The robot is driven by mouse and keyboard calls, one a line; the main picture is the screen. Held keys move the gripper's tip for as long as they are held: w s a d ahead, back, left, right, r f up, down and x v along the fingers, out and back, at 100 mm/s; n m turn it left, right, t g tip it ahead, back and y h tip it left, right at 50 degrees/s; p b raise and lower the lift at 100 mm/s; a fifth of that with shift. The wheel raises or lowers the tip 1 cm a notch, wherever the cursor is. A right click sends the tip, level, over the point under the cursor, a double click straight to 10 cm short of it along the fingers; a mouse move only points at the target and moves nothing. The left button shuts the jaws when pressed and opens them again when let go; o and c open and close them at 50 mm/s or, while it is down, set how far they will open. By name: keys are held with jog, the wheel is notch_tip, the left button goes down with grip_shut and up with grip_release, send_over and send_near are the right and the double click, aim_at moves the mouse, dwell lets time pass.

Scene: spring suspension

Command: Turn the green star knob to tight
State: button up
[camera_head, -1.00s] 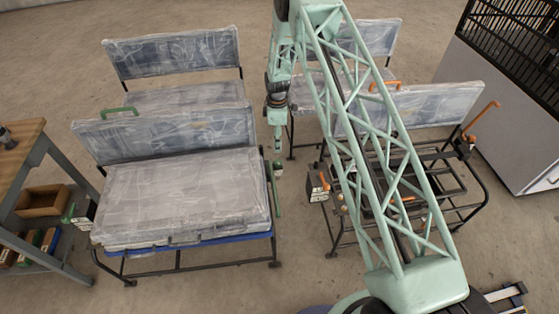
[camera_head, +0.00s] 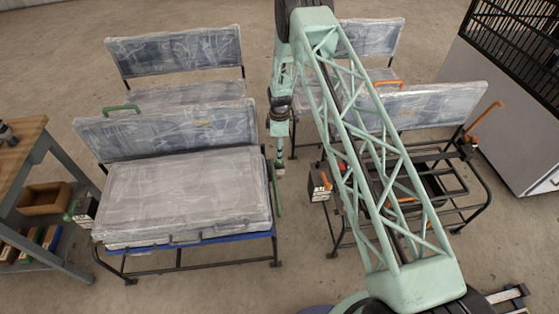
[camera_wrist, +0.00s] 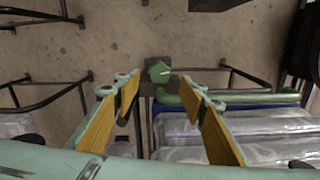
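The green star knob (camera_wrist: 159,71) shows in the wrist view as a small green piece with a pale mark, on a dark bracket just ahead of my fingertips. My gripper (camera_wrist: 161,92) is open, with its yellow-padded fingers wide apart and nothing between them. The knob lies roughly in line with the gap, a little beyond the tips. In the head view my gripper (camera_head: 279,150) points down just right of the left front seat; the knob is not clearly visible there. I cannot read any tight marking.
A green bar (camera_wrist: 235,97) runs right from beside the knob, along the plastic-wrapped seat (camera_head: 185,195). A second seat frame (camera_head: 430,190) with orange handles stands to the right. A workbench (camera_head: 20,145) is at the left. Bare floor separates the seats.

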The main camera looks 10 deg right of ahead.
aim_at(279, 163)
jog(key=shift+f, duration=3.2)
jog(key=shift+c, duration=0.2)
jog(key=c, duration=0.8)
